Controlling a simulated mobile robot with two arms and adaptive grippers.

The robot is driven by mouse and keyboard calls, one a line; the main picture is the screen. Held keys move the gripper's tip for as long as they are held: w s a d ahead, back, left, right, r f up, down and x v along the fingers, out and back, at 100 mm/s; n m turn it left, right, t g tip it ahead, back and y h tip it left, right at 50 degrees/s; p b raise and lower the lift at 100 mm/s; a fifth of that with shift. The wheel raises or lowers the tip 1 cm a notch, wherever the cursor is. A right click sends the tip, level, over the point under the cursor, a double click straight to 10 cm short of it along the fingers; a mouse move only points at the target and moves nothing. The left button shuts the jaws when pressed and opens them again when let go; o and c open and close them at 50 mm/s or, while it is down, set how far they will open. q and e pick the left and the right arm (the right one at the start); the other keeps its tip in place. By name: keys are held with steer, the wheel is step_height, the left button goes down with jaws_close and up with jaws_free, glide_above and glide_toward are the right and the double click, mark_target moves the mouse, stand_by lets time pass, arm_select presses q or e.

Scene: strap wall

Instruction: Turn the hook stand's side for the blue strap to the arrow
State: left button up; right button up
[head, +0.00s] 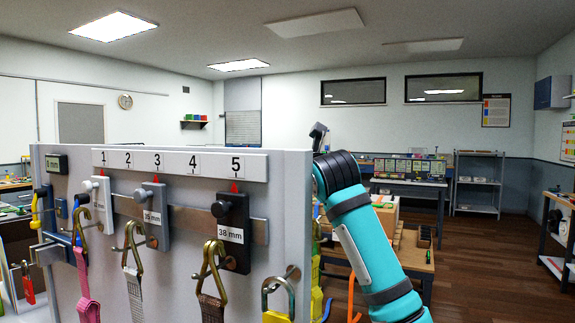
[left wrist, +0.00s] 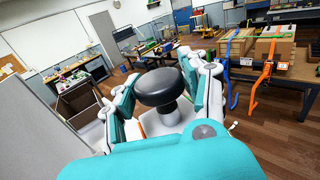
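In the left wrist view, my left gripper (left wrist: 157,72) has its two teal and white fingers on either side of a round black knob (left wrist: 155,88) on a short pale post. I cannot tell whether the fingers press on it. A teal arm of mine enters the head view from the lower right, its far end hidden behind the grey panel (head: 130,262). No hook stand or side for the blue strap can be made out for certain. Small red arrows (head: 234,187) show under numbers on the panel's strip. My right gripper is not in view.
The panel carries a black block (head: 232,232) marked 38 mm, a pink strap (head: 86,285) and several hooks. In the left wrist view, boxes with a blue strap (left wrist: 226,62) and an orange strap (left wrist: 262,82) stand on a table at right. Open floor lies between tables.

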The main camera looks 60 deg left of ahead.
arm_select(q)
steer(key=o, duration=0.4)
steer(key=shift+d+r, duration=0.2)
steer(key=shift+d, duration=0.1)
steer(key=shift+a, duration=0.1)
steer(key=v, duration=1.2)
